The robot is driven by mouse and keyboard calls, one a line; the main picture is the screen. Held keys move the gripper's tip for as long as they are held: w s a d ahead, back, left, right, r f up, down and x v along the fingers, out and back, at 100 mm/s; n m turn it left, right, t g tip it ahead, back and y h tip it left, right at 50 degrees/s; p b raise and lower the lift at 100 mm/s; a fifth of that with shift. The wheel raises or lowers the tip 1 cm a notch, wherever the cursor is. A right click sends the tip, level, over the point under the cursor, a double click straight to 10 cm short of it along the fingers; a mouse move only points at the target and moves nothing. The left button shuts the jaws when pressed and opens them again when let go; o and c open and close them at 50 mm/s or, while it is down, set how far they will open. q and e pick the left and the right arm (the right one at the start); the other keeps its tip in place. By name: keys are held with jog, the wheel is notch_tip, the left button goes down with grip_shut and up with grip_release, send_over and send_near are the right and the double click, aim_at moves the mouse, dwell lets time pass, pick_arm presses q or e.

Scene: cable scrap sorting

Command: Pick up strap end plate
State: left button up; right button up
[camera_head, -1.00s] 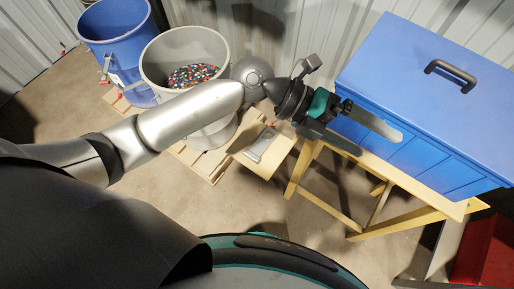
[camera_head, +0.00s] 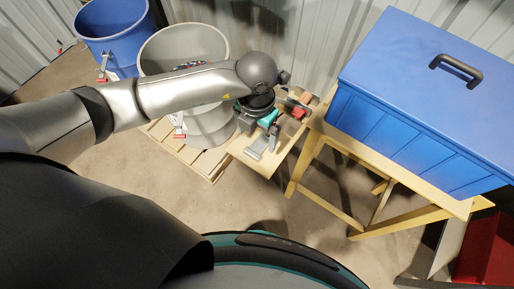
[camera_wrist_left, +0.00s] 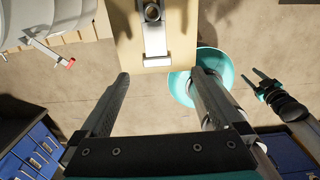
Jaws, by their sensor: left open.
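The strap end plate (camera_head: 262,143) is a small grey metal piece with a ring at one end, lying on a pale wooden board (camera_head: 243,143). In the left wrist view the plate (camera_wrist_left: 154,38) is near the top centre, its flat foot toward me. My left gripper (camera_wrist_left: 158,76) is open and empty. Its two fingers point toward the board, and the plate shows between and beyond their tips. In the head view the left gripper (camera_head: 275,122) hangs close above the plate and partly covers the board. What seems to be my right gripper (camera_wrist_left: 263,85) shows small at the right of the wrist view.
A grey bin (camera_head: 205,125) with coloured bits stands left of the board, with a blue bin (camera_head: 115,38) behind it. A blue lidded box (camera_head: 415,130) sits on a yellow trestle table (camera_head: 330,125) to the right. The floor in front is clear.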

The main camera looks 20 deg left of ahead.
aim_at(254, 151)
pick_arm(q)
notch_tip(254, 151, down, 3)
jog(key=f, duration=0.1)
jog(key=f+b, duration=0.1)
jog(key=f, duration=0.2)
jog(key=shift+a+f+b, duration=0.15)
jog(key=shift+a+b, duration=0.15)
jog(key=shift+a, duration=0.05)
jog(key=shift+f, duration=0.5)
jog(key=c, duration=1.4)
jog(key=shift+c, duration=0.4)
jog(key=shift+r, duration=0.2)
